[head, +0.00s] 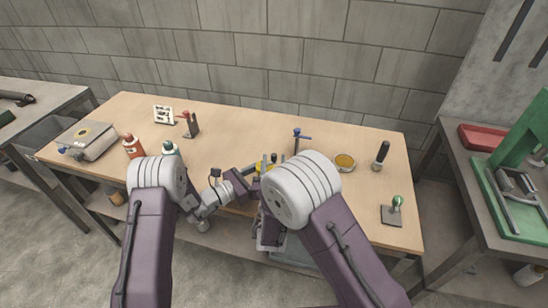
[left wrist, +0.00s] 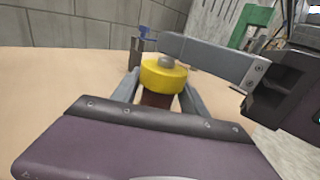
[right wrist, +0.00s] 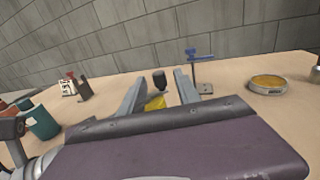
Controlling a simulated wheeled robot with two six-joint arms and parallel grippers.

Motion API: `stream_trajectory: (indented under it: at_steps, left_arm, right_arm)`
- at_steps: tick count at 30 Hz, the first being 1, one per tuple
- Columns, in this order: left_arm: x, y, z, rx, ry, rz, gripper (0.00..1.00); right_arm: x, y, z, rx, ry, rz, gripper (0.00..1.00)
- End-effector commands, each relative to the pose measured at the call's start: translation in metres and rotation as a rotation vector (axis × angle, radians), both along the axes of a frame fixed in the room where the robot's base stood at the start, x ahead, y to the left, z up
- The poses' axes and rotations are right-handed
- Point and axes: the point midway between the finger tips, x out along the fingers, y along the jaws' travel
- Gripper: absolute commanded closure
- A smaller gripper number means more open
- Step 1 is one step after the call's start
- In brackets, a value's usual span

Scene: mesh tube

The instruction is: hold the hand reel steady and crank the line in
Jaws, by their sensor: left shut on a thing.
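The hand reel's yellow drum (left wrist: 163,76) is upright in the left wrist view, with a grey hub on top and a brown grip (left wrist: 157,100) below. My left gripper (left wrist: 158,98) is shut on that grip. In the head view the reel (head: 263,168) is partly hidden behind my right arm. My right gripper (right wrist: 160,86) is open above the reel, its fingers on either side of the black crank knob (right wrist: 159,79), with gaps visible. A bit of the yellow drum (right wrist: 155,103) shows below. I cannot make out the line.
A blue-topped post (head: 297,139) stands behind the reel. A yellow-topped round tin (head: 345,161), a black-handled tool (head: 380,155) and a green-knobbed plate (head: 393,211) are to the right. Red (head: 132,146) and green (head: 169,148) bottles stand left. The table's back middle (head: 240,130) is clear.

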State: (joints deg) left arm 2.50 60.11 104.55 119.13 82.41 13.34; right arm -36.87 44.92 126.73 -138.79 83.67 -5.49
Motion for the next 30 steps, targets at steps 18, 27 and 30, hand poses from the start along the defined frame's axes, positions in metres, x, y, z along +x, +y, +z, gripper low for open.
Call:
stream_trajectory:
  at_steps: [18,27,30]
  left_arm:
    - [0.000,0.000,0.000,0.000,0.000,0.000,0.95]
    - [0.000,0.000,0.000,0.000,0.001,0.000,0.95]
    - [0.000,0.000,0.000,0.000,0.001,0.000,0.95]
  right_arm:
    - [0.022,-0.001,0.000,0.000,0.000,0.000,1.00]
    - [0.020,0.000,0.001,-0.001,-0.005,-0.081,1.00]
    - [0.018,-0.001,0.001,0.000,-0.006,-0.166,1.00]
